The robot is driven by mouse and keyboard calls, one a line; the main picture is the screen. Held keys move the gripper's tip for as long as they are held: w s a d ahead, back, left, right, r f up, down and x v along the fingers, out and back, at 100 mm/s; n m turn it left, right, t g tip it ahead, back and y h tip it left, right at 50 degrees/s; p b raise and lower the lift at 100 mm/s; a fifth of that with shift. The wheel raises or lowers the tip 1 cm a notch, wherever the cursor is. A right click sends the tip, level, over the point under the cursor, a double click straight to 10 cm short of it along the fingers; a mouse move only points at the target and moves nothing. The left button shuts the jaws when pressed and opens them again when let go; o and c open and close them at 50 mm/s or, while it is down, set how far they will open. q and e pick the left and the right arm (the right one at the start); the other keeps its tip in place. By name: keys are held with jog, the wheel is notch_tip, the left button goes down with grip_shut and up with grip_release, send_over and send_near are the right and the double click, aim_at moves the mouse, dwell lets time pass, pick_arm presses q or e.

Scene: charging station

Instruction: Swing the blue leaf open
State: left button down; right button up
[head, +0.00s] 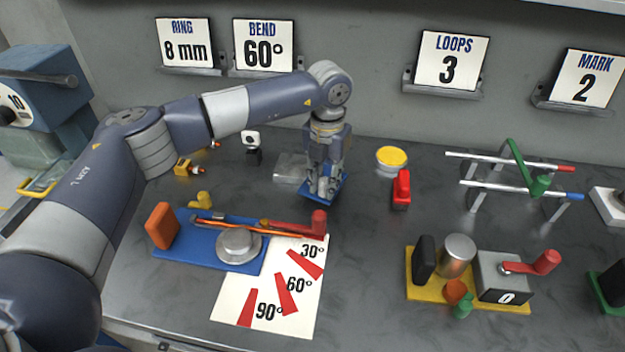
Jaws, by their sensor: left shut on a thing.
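The blue leaf (338,192) is a small blue plate on the bench, right beside a flat grey block (289,167). My left gripper (323,188) points down over the leaf and is shut on it. The fingers and wrist cover much of the leaf, so its hinge edge and exact angle cannot be told. My right gripper is not in view.
A yellow round tin (391,158) and a red clamp (401,190) stand to the right. In front lies a blue bending jig (190,252) with an orange rod, above a white angle card (230,300). A yellow-based crank winder (425,288) and a rod rack (510,180) stand further right.

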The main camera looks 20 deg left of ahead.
pick_arm(q)
jog(key=shift+w+d+n, duration=0.15)
jog(key=shift+d+n, duration=0.45)
jog(key=shift+d, duration=0.15)
jog(key=c, duration=1.3)
grip_release()
jog(key=shift+c, duration=0.2)
notch_tip(320, 180, up, 12)
